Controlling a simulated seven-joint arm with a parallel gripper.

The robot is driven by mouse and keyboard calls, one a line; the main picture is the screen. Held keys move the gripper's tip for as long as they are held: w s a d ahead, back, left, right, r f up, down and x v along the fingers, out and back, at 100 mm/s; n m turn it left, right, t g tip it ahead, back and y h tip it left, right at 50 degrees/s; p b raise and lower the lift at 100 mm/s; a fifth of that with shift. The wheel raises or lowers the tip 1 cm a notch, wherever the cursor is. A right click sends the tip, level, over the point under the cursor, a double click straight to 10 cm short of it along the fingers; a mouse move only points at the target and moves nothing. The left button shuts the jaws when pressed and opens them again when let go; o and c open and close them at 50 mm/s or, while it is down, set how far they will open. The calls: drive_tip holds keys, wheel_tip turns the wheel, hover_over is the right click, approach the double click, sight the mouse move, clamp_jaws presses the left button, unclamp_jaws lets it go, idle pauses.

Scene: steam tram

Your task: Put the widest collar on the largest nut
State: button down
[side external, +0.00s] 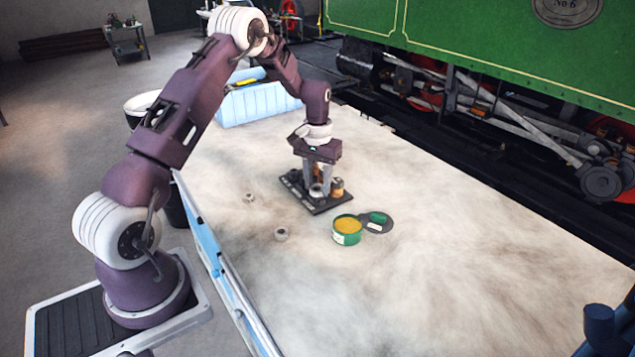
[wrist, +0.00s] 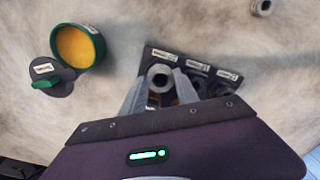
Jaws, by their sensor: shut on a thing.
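My gripper (side external: 317,190) is low over a dark board (side external: 291,184), fingers pointing down. In the wrist view my gripper (wrist: 161,86) is shut on a grey metal collar (wrist: 160,67) with a round dark hole. The collar is at the left end of the board (wrist: 148,67), just below the leftmost label. I cannot tell whether it touches the nut there, which is hidden. Two loose grey ring-shaped parts lie on the table: one nearer (side external: 281,234), one farther left (side external: 249,198).
An open green tin of yellow paste (side external: 347,228) and its dark lid (side external: 377,226) stand in front of the board. An orange-brown part (side external: 337,187) is beside my fingers. A blue bin (side external: 258,104) stands at the back. The table's right side is clear.

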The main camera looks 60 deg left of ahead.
drive_tip(key=shift+f, duration=0.1)
drive_tip(key=c, duration=0.7)
unclamp_jaws()
drive_tip(key=shift+r, duration=3.55)
